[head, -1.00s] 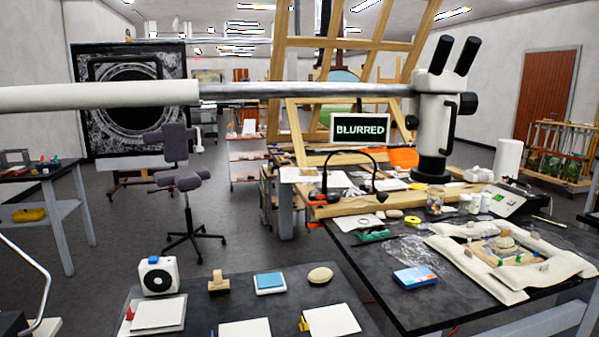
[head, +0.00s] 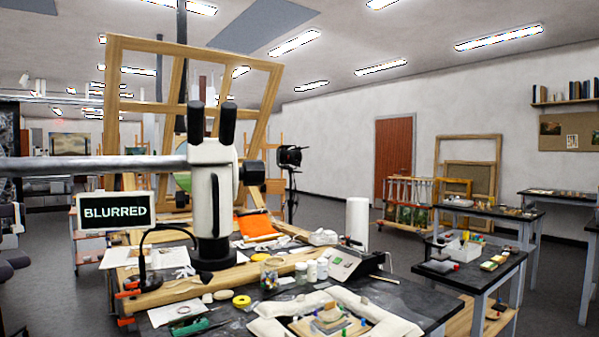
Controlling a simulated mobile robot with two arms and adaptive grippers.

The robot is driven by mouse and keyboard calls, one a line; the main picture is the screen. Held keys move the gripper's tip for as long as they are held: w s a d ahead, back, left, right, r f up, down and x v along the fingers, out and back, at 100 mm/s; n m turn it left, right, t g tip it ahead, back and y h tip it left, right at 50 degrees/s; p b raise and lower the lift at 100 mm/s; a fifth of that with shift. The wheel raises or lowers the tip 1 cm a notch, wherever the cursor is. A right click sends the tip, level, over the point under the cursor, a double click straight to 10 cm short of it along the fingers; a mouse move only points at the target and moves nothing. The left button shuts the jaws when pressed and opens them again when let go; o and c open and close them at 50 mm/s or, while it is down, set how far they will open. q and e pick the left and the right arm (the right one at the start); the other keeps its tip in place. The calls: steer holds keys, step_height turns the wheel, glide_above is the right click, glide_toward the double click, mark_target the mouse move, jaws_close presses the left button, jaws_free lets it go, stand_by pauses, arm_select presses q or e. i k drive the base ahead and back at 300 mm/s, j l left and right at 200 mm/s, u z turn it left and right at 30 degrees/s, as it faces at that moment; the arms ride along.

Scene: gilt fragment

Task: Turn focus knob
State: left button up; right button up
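A white stereo microscope (head: 204,180) with two black eyepiece tubes stands on the workbench, left of centre in the head view. A dark round knob (head: 252,173) sticks out on the right side of its head; I take it for the focus knob, though it is small here. A long grey boom (head: 100,168) runs from the head to the left edge. Neither of my grippers is in view.
A white cylinder (head: 357,222) stands behind. Side tables (head: 470,274) are at right, with open floor between.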

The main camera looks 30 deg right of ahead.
mark_target(253, 172)
steer(key=l+u, duration=0.1)
steer(key=l, duration=2.05)
steer(key=i+l, duration=0.05)
